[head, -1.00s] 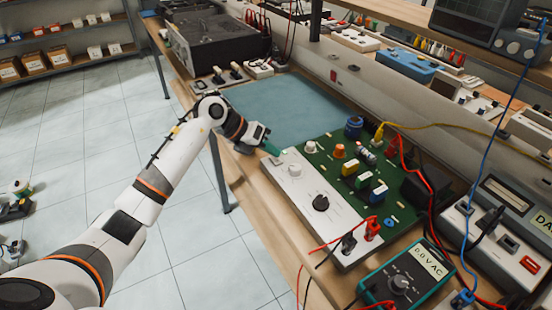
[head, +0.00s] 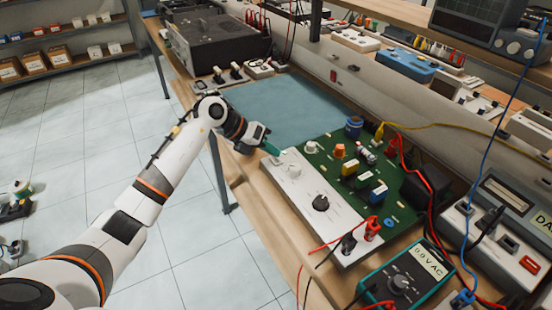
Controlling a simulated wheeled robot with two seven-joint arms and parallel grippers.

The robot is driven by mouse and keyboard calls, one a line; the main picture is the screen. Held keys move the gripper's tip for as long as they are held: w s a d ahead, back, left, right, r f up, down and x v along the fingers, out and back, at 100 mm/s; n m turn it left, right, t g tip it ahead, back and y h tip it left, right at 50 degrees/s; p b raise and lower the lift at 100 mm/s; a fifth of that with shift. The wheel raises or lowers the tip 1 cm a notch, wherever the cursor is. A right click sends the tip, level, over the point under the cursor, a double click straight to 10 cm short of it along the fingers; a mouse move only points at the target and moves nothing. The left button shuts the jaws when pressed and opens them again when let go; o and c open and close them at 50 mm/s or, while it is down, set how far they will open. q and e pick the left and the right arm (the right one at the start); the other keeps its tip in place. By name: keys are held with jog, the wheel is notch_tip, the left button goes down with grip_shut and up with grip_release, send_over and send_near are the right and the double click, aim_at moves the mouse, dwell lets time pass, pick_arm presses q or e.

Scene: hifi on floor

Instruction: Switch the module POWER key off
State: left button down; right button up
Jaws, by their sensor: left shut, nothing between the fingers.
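The module is a white panel (head: 305,205) joined to a green circuit board (head: 348,158), lying on the wooden bench. I cannot read any POWER label or tell the key's position. My left gripper (head: 271,149) is shut, its teal fingertips at the far left end of the panel, close to the pale key. I cannot tell whether they touch it. My right gripper is not in view.
A multimeter (head: 408,275) stands at the near right, with red and black leads plugged into the panel's near end. A teal mat (head: 285,108) lies clear behind the module. A black power unit (head: 215,45) stands at the far left of the bench.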

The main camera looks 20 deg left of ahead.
aim_at(271, 160)
pick_arm(q)
jog(key=shift+f, duration=0.15)
jog(key=shift+f, duration=0.3)
jog(key=shift+r, duration=0.1)
dwell(0.5)
jog(key=shift+r, duration=0.35)
notch_tip(271, 160, up, 6)
jog(key=p, duration=0.4)
jog(key=shift+p, duration=0.3)
jog(key=shift+d, duration=0.1)
